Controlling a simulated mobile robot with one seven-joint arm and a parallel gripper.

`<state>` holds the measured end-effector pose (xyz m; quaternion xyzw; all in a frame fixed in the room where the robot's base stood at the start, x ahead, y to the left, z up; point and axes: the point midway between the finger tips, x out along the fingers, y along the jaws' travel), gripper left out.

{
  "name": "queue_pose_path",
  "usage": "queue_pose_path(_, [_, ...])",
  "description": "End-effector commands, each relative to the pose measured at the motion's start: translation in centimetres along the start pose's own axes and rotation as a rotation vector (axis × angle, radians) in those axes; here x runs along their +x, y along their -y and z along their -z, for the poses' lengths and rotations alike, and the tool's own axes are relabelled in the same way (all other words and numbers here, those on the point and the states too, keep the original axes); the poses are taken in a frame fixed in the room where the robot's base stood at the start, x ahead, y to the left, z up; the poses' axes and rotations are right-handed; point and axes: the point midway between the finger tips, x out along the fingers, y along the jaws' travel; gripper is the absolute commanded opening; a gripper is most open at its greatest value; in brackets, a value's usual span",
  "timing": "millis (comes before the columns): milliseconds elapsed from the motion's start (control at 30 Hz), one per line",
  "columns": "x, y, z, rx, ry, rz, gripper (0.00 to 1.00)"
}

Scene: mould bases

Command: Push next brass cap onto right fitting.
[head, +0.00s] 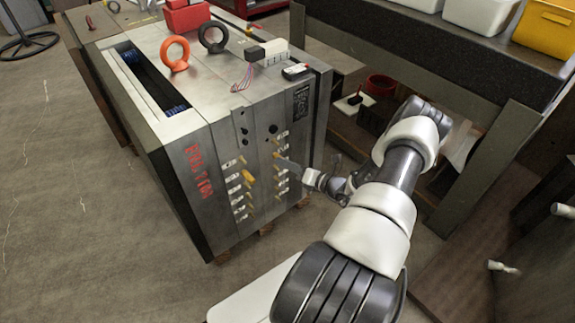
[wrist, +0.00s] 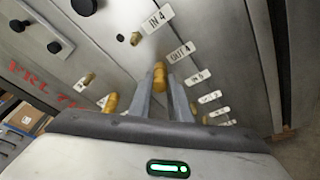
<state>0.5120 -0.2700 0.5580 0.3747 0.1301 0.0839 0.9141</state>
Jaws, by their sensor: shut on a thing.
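My gripper (wrist: 168,88) is shut on a brass cap (wrist: 160,75), which shows between the fingertips. The cap is in front of the mould face beside the label "OUT 4" (wrist: 181,51). Whether it touches or sits on the fitting there is hidden. In the head view my gripper (head: 280,158) reaches the top of the right column of fittings. A bare brass fitting (wrist: 135,38) stands by the label "IN 4". Another brass cap (wrist: 110,102) sits in the left column, also visible in the head view (head: 248,176).
The grey mould base (head: 190,190) carries two columns of labelled fittings. An orange ring (head: 174,54), a dark ring (head: 213,37) and a red box (head: 186,15) are on top. A bench (head: 440,50) with bins stands at the right. Floor at the left is clear.

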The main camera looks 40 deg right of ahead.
Motion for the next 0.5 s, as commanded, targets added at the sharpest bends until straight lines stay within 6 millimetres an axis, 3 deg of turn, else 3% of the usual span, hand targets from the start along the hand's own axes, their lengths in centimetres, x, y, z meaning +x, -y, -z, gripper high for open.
queue_pose_path(300, [0.36,-0.02,-0.14,0.0,0.001,0.0,0.0])
queue_pose_path(333, [0.37,-0.02,-0.14,0.0,0.001,0.0,0.2])
queue_pose_path(433, [0.36,-0.02,-0.13,0.0,0.001,0.0,0.37])
queue_pose_path(500, [0.35,-0.02,-0.12,0.0,0.001,0.0,0.39])
